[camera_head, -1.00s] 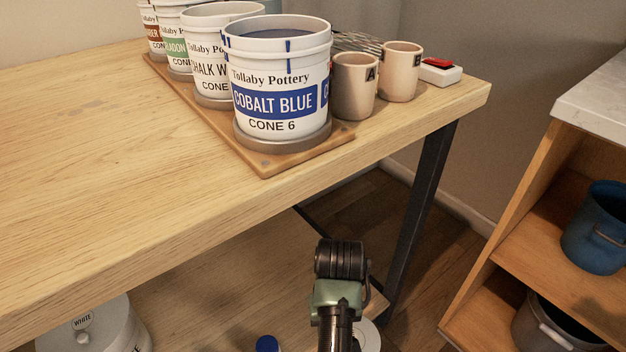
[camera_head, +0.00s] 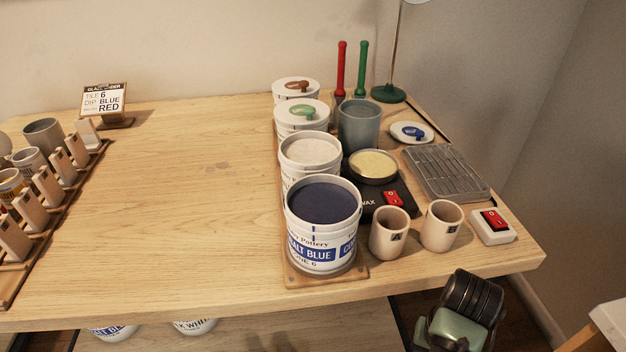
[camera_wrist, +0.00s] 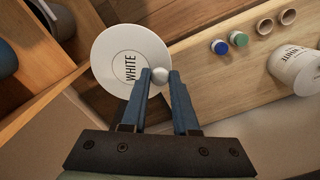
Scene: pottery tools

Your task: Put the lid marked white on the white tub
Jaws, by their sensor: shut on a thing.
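My gripper (camera_wrist: 161,76) is shut on the pale round knob of a white disc lid (camera_wrist: 112,48) printed "WHITE", seen in the wrist view. In the head view my arm is at the lower right, beyond the table's front edge; its fingers and the lid are hidden. The white tub (camera_head: 311,152), full of pale glaze, stands open on the board, behind the open cobalt blue tub (camera_head: 323,215) and in front of the tub with a green-knobbed lid (camera_head: 302,113).
Two cups (camera_head: 389,234), a red switch box (camera_head: 492,226), a grey rack (camera_head: 445,174) and a wax pan (camera_head: 374,166) lie right of the tubs. The table (camera_head: 205,190) is clear to their left. The wrist view shows a tub marked "WHITE" (camera_wrist: 297,72) on a wooden surface.

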